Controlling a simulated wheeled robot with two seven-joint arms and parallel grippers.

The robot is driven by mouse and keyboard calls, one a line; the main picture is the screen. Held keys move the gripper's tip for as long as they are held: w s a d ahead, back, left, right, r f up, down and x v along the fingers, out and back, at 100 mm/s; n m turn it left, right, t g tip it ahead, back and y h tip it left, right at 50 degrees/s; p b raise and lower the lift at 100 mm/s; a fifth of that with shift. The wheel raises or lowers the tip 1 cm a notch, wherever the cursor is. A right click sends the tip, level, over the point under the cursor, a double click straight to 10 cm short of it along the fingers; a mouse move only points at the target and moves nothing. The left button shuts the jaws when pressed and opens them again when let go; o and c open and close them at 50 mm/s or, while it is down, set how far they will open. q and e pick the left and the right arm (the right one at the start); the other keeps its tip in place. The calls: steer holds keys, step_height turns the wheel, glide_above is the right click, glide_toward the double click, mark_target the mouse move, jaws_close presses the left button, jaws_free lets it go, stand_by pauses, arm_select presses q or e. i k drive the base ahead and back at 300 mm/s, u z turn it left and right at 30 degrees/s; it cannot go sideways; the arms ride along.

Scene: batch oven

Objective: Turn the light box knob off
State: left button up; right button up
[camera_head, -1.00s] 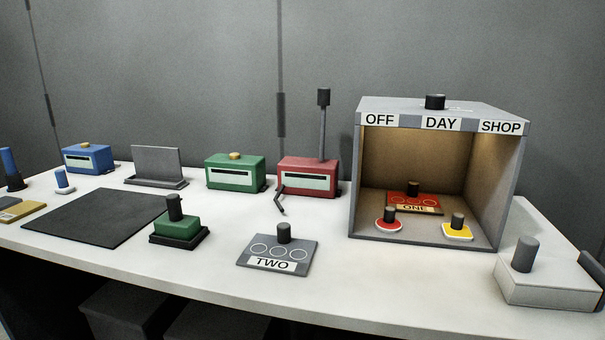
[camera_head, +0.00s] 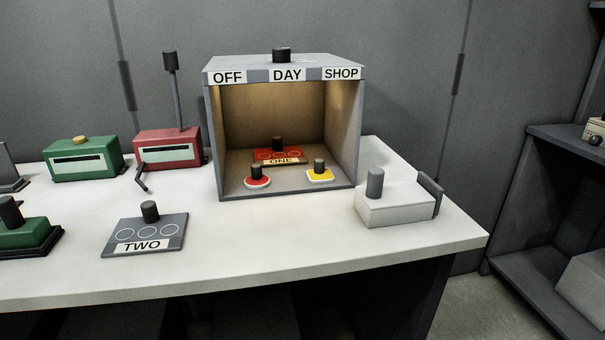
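The light box (camera_head: 358,130) is a grey open-fronted box at the back of the white table (camera_head: 300,254). Its front edge carries the labels OFF, DAY and SHOP from left to right. A black knob (camera_head: 281,55) sits on top of it, above the DAY label; a small white mark shows on the top to the knob's right. The inside is lit warm yellow. In it are a red board (camera_head: 280,156) marked ONE, a red round piece (camera_head: 257,181) and a yellow piece (camera_head: 320,175), each with a black handle. Neither gripper is in view.
A grey board (camera_head: 147,238) marked TWO lies front left. A red box (camera_head: 168,148) with a tall lever, a green box (camera_head: 84,160) and a green stamp-like block (camera_head: 28,238) stand left. A white block (camera_head: 396,206) stands right. A dark shelf (camera_head: 556,190) stands beyond the table's right edge.

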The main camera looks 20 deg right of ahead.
mark_target(280, 55)
steer(key=k, duration=0.45)
steer(key=z, duration=1.25)
steer(key=i, duration=0.6)
steer(key=u, duration=0.8)
